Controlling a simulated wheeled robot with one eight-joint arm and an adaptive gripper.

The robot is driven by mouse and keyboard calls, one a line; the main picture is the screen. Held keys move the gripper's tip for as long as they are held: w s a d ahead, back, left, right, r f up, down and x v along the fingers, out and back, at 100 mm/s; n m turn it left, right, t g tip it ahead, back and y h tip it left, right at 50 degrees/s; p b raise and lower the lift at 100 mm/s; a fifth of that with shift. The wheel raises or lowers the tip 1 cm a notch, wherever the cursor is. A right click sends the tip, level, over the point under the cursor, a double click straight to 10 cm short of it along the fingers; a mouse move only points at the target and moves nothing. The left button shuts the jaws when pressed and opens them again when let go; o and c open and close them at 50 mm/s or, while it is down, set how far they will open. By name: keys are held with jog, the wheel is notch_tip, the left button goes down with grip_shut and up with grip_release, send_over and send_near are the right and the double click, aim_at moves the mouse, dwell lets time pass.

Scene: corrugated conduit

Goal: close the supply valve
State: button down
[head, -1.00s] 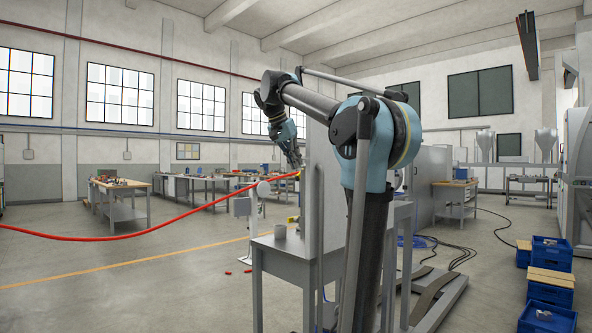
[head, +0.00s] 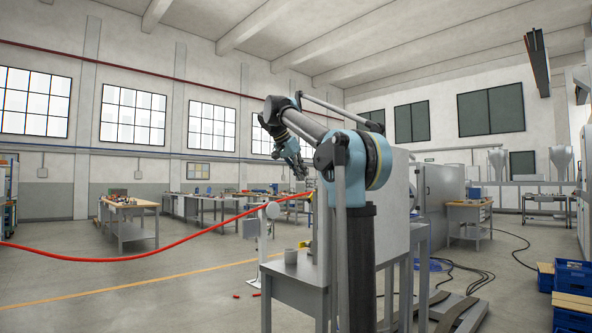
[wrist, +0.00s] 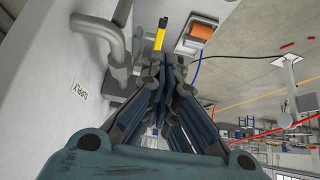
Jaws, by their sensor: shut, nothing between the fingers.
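A yellow lever with a dark end (wrist: 160,36) shows in the wrist view, beyond my fingertips, by a light grey panel. It looks like the valve handle; the valve body is mostly hidden by my fingers. A grey bent pipe (wrist: 108,32) is left of it, and a label reading SUPPLY (wrist: 80,95) is on the panel (wrist: 45,90). My gripper (wrist: 160,85) is shut and empty, pointing towards the lever area. I cannot tell whether it touches the lever. In the head view my gripper (head: 302,174) hangs beside the top left edge of the grey panel.
An orange part in a pale housing (wrist: 201,30) sits right of the lever, with a blue cable nearby. A red hose (head: 150,255) hangs across the left up to the panel. A grey bench (head: 300,278) carries a cup. Blue crates (head: 572,310) stand at right.

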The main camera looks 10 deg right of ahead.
aim_at(310, 196)
jog(key=x, duration=0.7)
jog(key=shift+d+f, duration=0.1)
jog(key=shift+f, duration=0.05)
jog(key=shift+d, duration=0.2)
